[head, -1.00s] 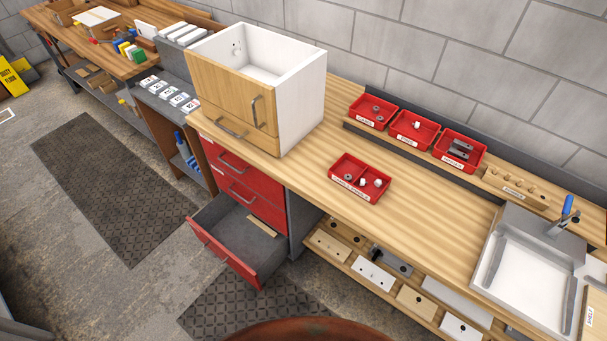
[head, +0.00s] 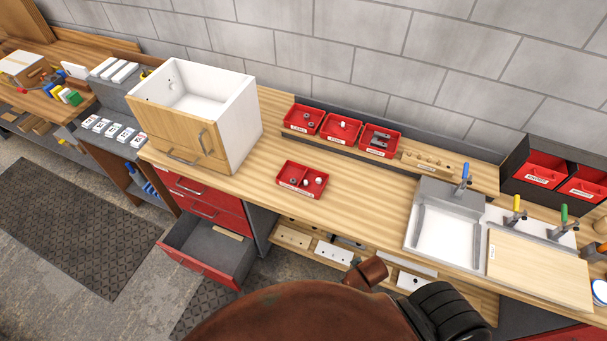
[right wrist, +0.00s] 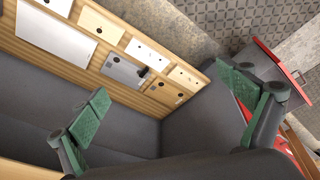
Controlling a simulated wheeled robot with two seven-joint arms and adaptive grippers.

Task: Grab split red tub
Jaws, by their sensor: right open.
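The split red tub (head: 294,187) sits upright on the wooden bench, in front of the row of red bins in the head view. A divider parts it into two compartments, with small grey and white parts inside. Its front carries a white label too small to read. My right gripper (right wrist: 168,106) shows only in the right wrist view, with its green-padded fingers wide apart and nothing between them. It faces the shelf under the bench, and the tub is not in that view. My left gripper is not in view.
Three red bins (head: 341,127) stand behind the tub. A lower drawer (head: 202,264) is open. Plates lie on the shelf (right wrist: 141,93) below. Bench around the tub is clear.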

